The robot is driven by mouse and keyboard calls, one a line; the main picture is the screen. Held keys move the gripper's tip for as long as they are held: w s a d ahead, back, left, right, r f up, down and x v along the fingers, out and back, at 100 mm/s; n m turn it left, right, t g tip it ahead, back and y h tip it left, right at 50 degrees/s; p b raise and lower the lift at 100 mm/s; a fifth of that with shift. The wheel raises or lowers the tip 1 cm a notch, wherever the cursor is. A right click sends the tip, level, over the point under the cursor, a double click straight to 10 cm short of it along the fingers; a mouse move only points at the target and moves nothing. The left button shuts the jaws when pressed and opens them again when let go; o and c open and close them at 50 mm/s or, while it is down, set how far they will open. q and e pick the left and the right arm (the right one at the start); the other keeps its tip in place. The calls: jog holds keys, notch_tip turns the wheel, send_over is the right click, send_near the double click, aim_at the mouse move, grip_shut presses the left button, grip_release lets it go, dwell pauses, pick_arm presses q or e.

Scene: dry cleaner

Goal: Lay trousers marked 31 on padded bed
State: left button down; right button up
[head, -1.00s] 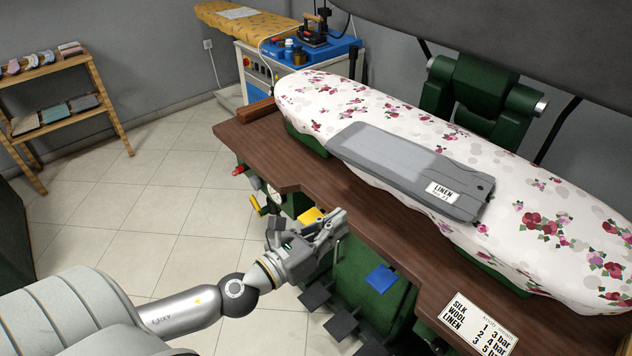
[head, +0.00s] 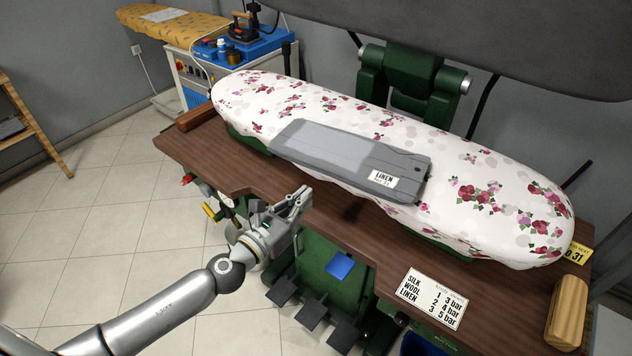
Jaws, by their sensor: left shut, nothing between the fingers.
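The grey folded trousers (head: 330,150) lie flat along the middle of the padded bed (head: 480,190), which has a white cover with red and pink flowers. A white label on the trousers reads LINEN, with smaller print below that is hard to read. My left gripper (head: 303,198) is shut and empty, in front of the table edge and apart from the trousers. My right gripper is not in view.
The brown wooden table (head: 370,225) carries the bed. A card (head: 432,297) lists SILK, WOOL and LINEN with bar values. A wooden block (head: 567,310) and a yellow tag (head: 577,254) ending in 31 sit at the right. Dark pedals (head: 312,308) are below.

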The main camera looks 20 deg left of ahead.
pick_arm(q)
jog(key=p+x, duration=0.1)
jog(key=x, duration=0.4)
jog(key=shift+w, duration=0.15)
jog(key=x, duration=0.3)
jog(key=shift+d, duration=0.1)
dwell(0.4)
jog(key=shift+f, duration=0.1)
